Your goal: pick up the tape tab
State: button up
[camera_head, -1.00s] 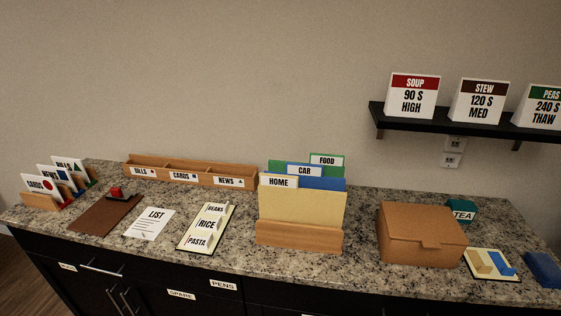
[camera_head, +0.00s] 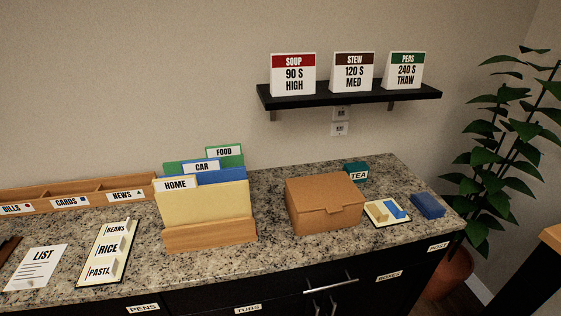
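No thing in view is clearly marked as the tape tab. A small pale tray (camera_head: 376,219) at the right of the counter bears a cream piece (camera_head: 379,212) and a blue piece (camera_head: 396,209). A separate dark blue block (camera_head: 428,206) lies just right of it, near the counter's right end. I cannot tell whether any of these is the tape tab. My gripper is not in view.
A brown lidded box (camera_head: 325,203) stands left of the tray, with a teal TEA box (camera_head: 356,172) behind it. A wooden file holder (camera_head: 210,235) with folders stands mid-counter. A black shelf (camera_head: 350,95) overhangs the back. A plant (camera_head: 487,165) stands at right.

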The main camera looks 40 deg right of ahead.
aim_at(395, 210)
jog(key=z, duration=1.35)
